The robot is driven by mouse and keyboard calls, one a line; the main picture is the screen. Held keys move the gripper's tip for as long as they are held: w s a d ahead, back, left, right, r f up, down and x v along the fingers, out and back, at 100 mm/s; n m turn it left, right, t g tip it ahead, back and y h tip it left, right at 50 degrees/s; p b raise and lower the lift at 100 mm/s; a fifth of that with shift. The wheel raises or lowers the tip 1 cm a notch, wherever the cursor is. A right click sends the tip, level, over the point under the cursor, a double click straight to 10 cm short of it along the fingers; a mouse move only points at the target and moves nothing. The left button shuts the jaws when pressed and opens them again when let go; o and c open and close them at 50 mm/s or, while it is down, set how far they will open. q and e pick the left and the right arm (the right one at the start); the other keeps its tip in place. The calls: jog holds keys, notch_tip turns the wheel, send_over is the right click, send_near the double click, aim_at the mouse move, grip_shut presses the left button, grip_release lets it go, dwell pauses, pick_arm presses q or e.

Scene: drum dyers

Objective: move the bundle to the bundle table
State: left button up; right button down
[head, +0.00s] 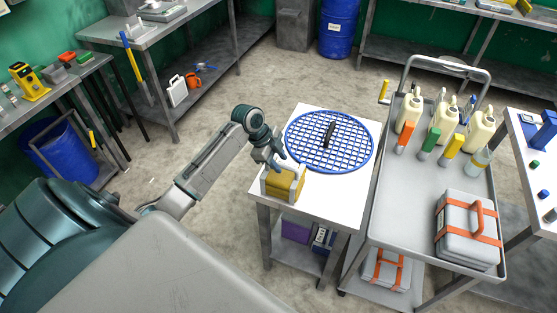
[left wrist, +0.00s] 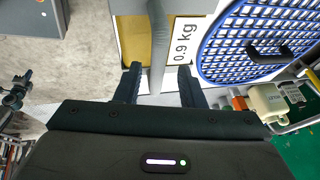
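A small yellow block-like bundle with a grey band (head: 285,184) sits on the near left corner of a white-topped table (head: 312,207). In the left wrist view the bundle (left wrist: 134,48) shows yellow beside a grey bar, with a "0.9 kg" label to the right. My left gripper (head: 274,166) is right at the bundle and partly covers it. In the left wrist view its fingers (left wrist: 159,84) are apart, with the grey bar between them and gaps on both sides. No table is marked as the bundle table. My right gripper is not in view.
A round blue grid (head: 309,156) with a black handle lies behind the bundle. A grey cart (head: 398,189) with jugs, bottles and a strapped case (head: 468,226) stands close on the right. Another white table (head: 521,150) is at the right edge. Open floor lies behind.

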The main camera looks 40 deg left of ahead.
pick_arm(q)
jog(key=b+v, duration=0.4)
jog(key=v, duration=0.8)
